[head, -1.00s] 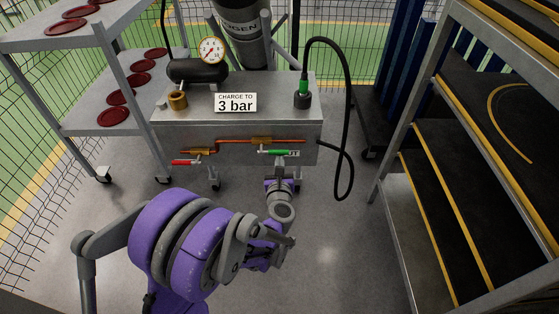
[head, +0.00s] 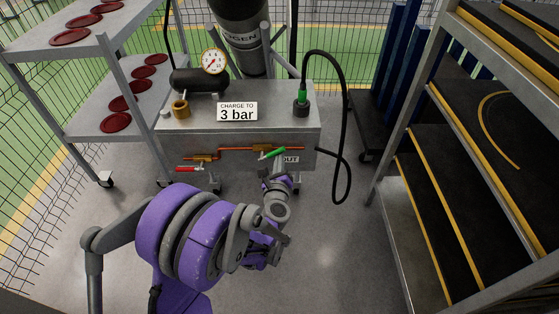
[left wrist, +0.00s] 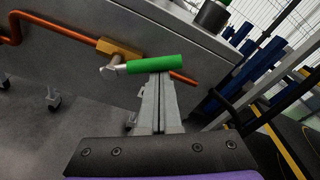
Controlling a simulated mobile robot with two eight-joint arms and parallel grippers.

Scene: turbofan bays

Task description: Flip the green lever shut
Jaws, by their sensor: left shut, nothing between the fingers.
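The green lever (head: 273,153) sits on a brass valve on the front of the grey charging cart, beside the OUT label. It is tilted, with its right end higher, in the head view. In the left wrist view the green lever (left wrist: 154,64) shows close up with its brass valve (left wrist: 118,47) at its left. My left gripper (head: 276,172) is shut and empty, just below the lever. In the left wrist view the fingertips (left wrist: 160,76) are at the lever's underside and seem to touch it. My right gripper is not in view.
The cart (head: 240,130) also carries a red lever (head: 187,169), a copper pipe (head: 240,149), a gauge (head: 214,62) and a black hose (head: 346,130). A rack with red discs (head: 116,122) stands left, dark shelves (head: 440,200) stand right. The floor between is clear.

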